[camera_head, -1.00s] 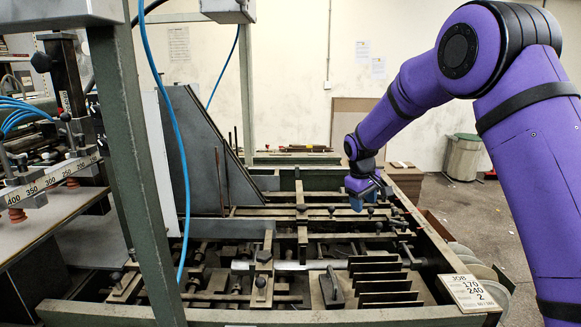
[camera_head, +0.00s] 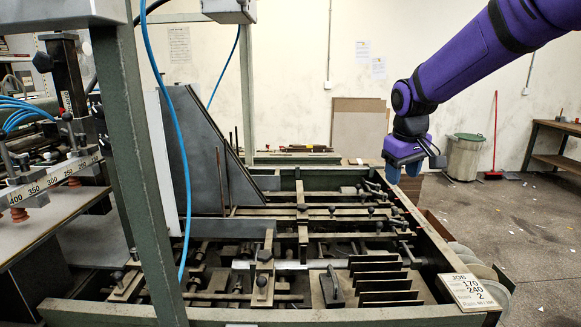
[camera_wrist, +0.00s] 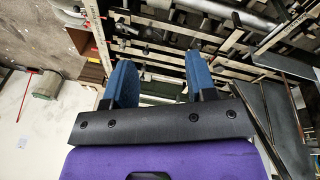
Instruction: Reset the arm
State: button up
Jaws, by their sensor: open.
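My purple arm reaches in from the upper right of the head view. My gripper (camera_head: 403,176) hangs above the right far edge of the feeder machine (camera_head: 330,315), pointing down. In the wrist view my gripper (camera_wrist: 158,85) shows two blue fingers set well apart with nothing between them. Rails and rods of the feeder (camera_wrist: 215,38) lie beyond the fingers.
A row of dark upright plates (camera_head: 385,283) and a job sign (camera_head: 467,291) stand at the near right of the feeder. A green-grey bin (camera_head: 464,158), a red broom (camera_head: 494,135) and a wooden bench (camera_head: 552,150) stand at the right. The floor between is mostly open.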

jog(key=s+d+r+m, duration=0.1)
jog(key=s+r, duration=0.1)
jog(key=s, duration=0.4)
jog(key=s+d+r+t, duration=0.1)
jog(key=s+r, duration=0.2)
jog(key=s, duration=0.2)
jog(key=s+d+r+m, duration=0.1)
jog(key=s+r, duration=0.1)
jog(key=s, duration=0.4)
jog(key=s+d+f+m+t+y, duration=0.1)
jog(key=s+f+m, duration=0.1)
jog(key=s, duration=1.3)
jog(key=shift+s+d+t, duration=0.15)
jog(key=shift+s+t, duration=0.2)
jog(key=shift+t, duration=0.05)
jog(key=shift+f, duration=0.1)
